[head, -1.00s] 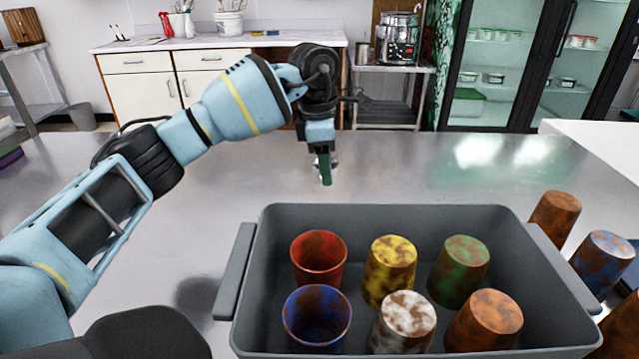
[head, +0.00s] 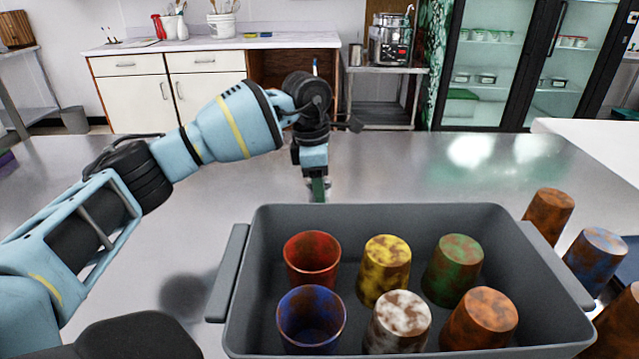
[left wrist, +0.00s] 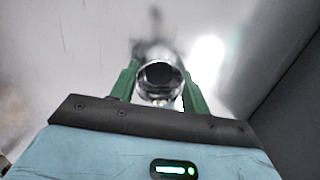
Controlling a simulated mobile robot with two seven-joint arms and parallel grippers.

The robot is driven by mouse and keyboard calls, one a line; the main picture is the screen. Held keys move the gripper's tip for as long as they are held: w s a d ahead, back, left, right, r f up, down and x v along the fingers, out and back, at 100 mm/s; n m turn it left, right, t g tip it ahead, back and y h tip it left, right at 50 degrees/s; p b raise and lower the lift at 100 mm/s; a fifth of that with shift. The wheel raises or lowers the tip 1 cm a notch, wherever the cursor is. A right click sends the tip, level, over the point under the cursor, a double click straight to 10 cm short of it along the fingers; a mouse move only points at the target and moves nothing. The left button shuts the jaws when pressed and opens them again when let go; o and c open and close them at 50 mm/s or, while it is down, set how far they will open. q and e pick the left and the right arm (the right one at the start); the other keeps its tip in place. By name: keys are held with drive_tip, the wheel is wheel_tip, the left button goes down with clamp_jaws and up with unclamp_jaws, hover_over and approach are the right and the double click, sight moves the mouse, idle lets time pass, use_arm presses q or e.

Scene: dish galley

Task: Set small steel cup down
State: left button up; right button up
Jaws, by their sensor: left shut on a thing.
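The small steel cup (left wrist: 160,76) is shiny and round-mouthed. In the left wrist view it sits between the two green fingers of my left gripper (left wrist: 156,90), which is shut on it. In the head view my left gripper (head: 318,188) points down over the steel table, just behind the grey bin's far rim. There the cup is almost wholly hidden by the fingers. I cannot tell whether its base touches the table. My right gripper is not in view.
The grey bin (head: 375,213) holds several stained cups, including a red one (head: 312,260) and a yellow one (head: 384,270). More cups, among them a rusty one (head: 548,216), stand right of it. The steel table (head: 430,170) is clear behind the bin.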

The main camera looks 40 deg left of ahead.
use_arm(q)
drive_tip(key=o, duration=0.9)
drive_tip(key=shift+o, duration=0.2)
drive_tip(key=shift+o, duration=0.3)
wheel_tip(320, 180, up, 12)
drive_tip(key=a+p, duration=0.1)
drive_tip(key=shift+s, duration=0.45)
